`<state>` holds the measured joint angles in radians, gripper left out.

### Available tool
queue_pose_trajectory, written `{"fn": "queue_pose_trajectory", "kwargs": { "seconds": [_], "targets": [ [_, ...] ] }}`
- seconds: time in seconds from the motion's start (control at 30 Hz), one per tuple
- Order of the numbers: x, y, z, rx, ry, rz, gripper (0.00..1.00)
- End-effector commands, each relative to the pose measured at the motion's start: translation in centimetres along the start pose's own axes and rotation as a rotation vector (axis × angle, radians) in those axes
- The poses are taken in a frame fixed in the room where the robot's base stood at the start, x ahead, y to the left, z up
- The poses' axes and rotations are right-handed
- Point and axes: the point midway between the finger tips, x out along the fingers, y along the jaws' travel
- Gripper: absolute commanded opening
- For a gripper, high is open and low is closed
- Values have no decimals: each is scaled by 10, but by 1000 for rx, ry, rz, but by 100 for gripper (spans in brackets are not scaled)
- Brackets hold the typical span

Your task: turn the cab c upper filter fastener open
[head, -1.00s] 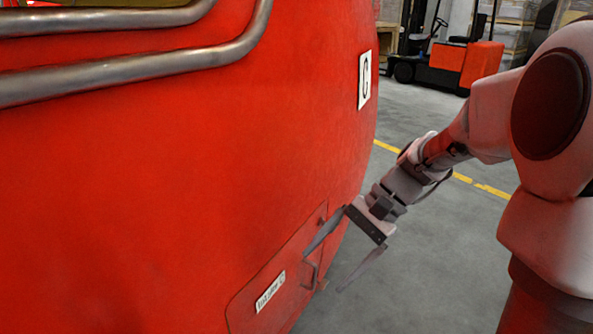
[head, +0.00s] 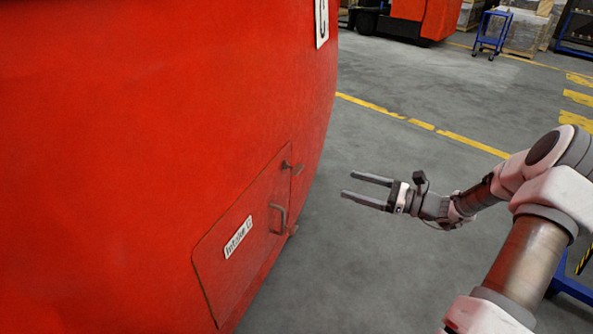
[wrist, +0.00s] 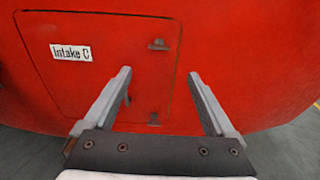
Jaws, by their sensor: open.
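The red cab nose carries a hatch (head: 235,245) with a white "Intake C" label (head: 238,237); the hatch looks closed. The upper filter fastener (head: 292,167) is a small dark latch at the hatch's upper right edge. In the wrist view, the upper fastener (wrist: 158,45) looks like a short horizontal bar. In the wrist view, the upper fastener lies beyond and between my fingertips (wrist: 159,74).
Open grey floor (head: 390,280) lies right of the cab, with a yellow line (head: 420,124) across it. A red and black forklift (head: 395,20), a blue cart (head: 490,30) and stacked goods stand far behind.

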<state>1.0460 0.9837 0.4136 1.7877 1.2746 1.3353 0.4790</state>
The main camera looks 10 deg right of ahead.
Motion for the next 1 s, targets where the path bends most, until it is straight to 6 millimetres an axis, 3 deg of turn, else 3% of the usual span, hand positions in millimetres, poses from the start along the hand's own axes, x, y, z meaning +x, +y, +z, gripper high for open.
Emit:
{"fn": "queue_pose_trajectory", "kwargs": {
  "seconds": [0.7,1.0],
  "targets": [
    [142,3,0,-3,2,7,90],
    [169,2,0,-3,2,6,90]
  ]
}}
